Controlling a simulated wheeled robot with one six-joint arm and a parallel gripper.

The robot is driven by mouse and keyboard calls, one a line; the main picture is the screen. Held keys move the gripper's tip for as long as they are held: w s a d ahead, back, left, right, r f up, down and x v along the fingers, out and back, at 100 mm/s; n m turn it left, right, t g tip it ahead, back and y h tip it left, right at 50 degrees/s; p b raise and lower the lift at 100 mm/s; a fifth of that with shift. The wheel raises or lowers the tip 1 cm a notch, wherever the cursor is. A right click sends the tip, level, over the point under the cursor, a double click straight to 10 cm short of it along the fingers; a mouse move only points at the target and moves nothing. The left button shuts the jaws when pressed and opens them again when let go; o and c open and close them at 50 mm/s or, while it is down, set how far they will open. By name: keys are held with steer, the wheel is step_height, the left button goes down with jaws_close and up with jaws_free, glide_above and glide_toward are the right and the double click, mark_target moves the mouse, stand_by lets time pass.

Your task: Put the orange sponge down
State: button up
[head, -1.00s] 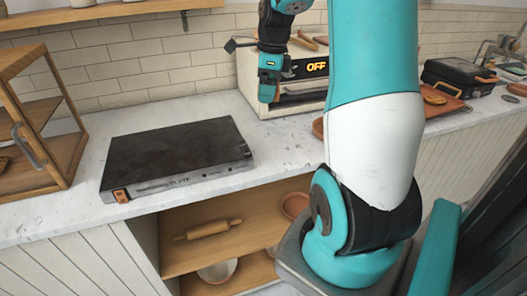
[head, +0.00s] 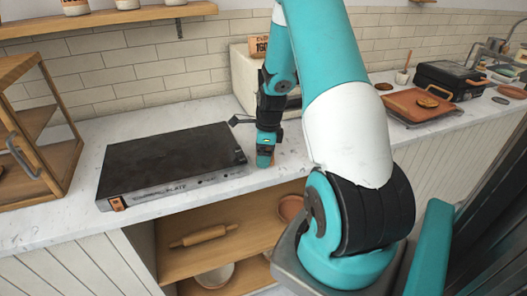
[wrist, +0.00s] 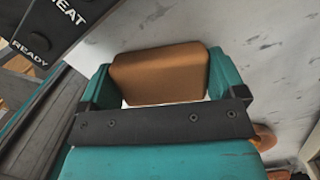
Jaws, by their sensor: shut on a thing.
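The orange sponge (wrist: 160,75) is between the two fingers of my gripper in the wrist view, a brown-orange block with rounded corners. My gripper (wrist: 158,88) is shut on it. I cannot tell whether the sponge touches the counter.
The hot plate's front edge lies close to the left of my gripper. A wooden glass-sided case (head: 45,140) stands at far left. An orange board (head: 420,105) and a black grill (head: 452,80) are at the right. Open shelves below hold a rolling pin (head: 203,236).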

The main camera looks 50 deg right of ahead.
steer(key=shift+f, duration=0.25)
steer(key=o, duration=0.7)
step_height(320, 180, up, 12)
steer(key=s+b, duration=0.1)
steer(key=a+r+n+y, duration=0.1)
steer(key=a+r+n, duration=0.3)
steer(key=a+n, duration=0.65)
steer(key=a+r+n+y, duration=0.1)
steer(key=a+r+n, duration=0.3)
steer(key=a+n, duration=0.7)
steer(key=s+a+n, duration=0.4)
steer(key=a, duration=0.1)
steer(key=s+a+r+n+y, duration=0.1)
steer(key=s+a+n, duration=0.4)
steer(key=a, duration=0.1)
steer(key=s+a+r+n+g, duration=0.1)
steer(key=s+a+n, duration=0.4)
steer(key=shift+s+a+r+n, duration=0.25)
steer(key=shift+a, duration=0.05)
